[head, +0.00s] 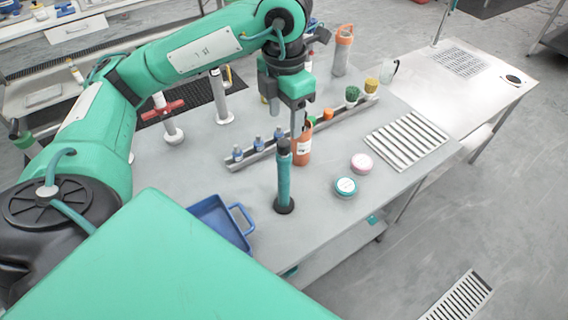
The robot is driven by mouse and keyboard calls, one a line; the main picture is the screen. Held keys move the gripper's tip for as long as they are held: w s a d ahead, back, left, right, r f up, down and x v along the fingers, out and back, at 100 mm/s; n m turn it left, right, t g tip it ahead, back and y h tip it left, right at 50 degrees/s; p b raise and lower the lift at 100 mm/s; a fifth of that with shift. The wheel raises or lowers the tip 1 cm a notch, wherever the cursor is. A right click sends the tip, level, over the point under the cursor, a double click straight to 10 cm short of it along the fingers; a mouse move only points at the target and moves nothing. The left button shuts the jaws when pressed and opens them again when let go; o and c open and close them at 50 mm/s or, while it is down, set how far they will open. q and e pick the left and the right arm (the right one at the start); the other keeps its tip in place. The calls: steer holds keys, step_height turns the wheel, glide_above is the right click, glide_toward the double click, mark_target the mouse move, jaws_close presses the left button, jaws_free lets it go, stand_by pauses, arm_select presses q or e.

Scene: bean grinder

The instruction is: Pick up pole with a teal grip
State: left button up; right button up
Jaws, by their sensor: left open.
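The pole with a teal grip (284,178) stands upright on the grey table, with a dark top and a round black base. My left gripper (298,122) hangs pointing down just behind and above the pole's top, over an orange bottle (304,150). It is open, with no held object visible, and appears apart from the pole. Its fingers look thin and partly blend with the bottle behind them. My right gripper does not show.
A grey rack (250,154) with small bottles and coloured pieces runs behind the pole. A blue tray (217,222) lies left of it. Teal (346,186) and pink (361,162) round tins and a slatted grate (407,140) are to the right.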

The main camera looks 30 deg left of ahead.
mark_target(284, 151)
arm_select(q)
step_height(284, 151, down, 3)
steer(key=shift+s+r, duration=0.1)
steer(key=shift+r, duration=0.1)
steer(key=f, duration=0.3)
steer(key=shift+w+a+f, duration=0.1)
steer(key=shift+w, duration=0.1)
steer(key=shift+s+f+p, duration=0.1)
steer(key=shift+f+p, duration=0.1)
steer(key=shift+p, duration=0.1)
steer(key=shift+f+p, duration=0.35)
steer(key=shift+f, duration=0.15)
steer(key=f, duration=0.1)
steer(key=f+p, duration=0.1)
steer(key=f, duration=0.1)
steer(key=shift+a+f, duration=0.2)
steer(key=shift+f, duration=0.35)
steer(key=shift+w+d+f, duration=0.1)
steer(key=shift+w, duration=0.1)
steer(key=shift+c, duration=0.3)
jaws_close()
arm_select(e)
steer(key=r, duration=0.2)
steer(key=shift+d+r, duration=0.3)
